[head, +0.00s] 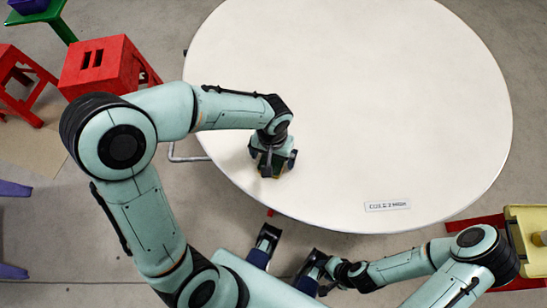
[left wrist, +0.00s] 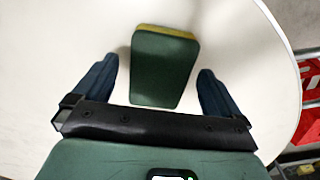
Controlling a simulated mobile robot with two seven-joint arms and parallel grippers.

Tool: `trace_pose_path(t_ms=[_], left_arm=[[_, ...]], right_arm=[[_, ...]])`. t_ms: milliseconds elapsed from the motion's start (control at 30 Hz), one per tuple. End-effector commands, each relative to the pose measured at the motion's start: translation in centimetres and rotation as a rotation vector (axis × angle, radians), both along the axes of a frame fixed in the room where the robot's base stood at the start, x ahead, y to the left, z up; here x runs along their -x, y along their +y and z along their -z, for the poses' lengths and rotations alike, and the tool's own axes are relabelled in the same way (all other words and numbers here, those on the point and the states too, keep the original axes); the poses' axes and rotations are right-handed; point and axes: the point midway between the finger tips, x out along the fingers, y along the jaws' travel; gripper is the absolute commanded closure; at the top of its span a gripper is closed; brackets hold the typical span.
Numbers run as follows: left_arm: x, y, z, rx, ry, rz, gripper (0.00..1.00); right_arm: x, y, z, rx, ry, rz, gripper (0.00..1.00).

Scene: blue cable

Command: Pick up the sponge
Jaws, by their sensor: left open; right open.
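The sponge (left wrist: 163,70) lies on the white round table (head: 370,90). In the left wrist view it has a dark green face and a yellow layer along its far edge. My left gripper (head: 272,164) is over the sponge near the table's left front edge. Its two dark blue fingers are open, one on each side of the sponge, with a gap on both sides. In the head view the gripper hides most of the sponge. My right gripper (head: 288,257) is open and empty, off the table's front edge.
A small label (head: 387,206) lies near the table's front edge. A red stool (head: 97,68) stands on the floor at the left, and a yellow object (head: 527,236) at the right. The rest of the tabletop is clear.

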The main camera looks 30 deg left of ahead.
Motion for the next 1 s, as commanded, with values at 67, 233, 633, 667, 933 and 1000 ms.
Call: trace_pose_path(t_ms=[67,233,633,667,933,1000], left_arm=[[0.0,0.0,0.0,0.0,0.0,0.0,0.01],[0.0,0.0,-0.1,0.0,0.0,0.0,0.56],[0.0,0.0,-0.2,0.001,-0.001,0.0,0.65],[0.0,0.0,-0.3,0.001,-0.002,0.0,0.65],[-0.1,0.0,-3.4,0.001,-0.006,0.001,0.65],[-0.2,0.0,-5.0,0.002,-0.007,-0.001,0.65]], right_arm=[[0.0,0.0,0.0,0.0,0.0,0.0,0.57],[0.0,0.0,0.0,0.0,0.0,0.0,0.57],[0.0,0.0,0.0,0.0,0.0,0.0,0.57],[0.0,0.0,-0.1,0.0,0.0,0.0,0.57],[0.2,0.0,-0.7,-0.001,0.008,-0.002,0.57],[0.3,0.0,-1.0,-0.001,0.012,-0.003,0.57]])
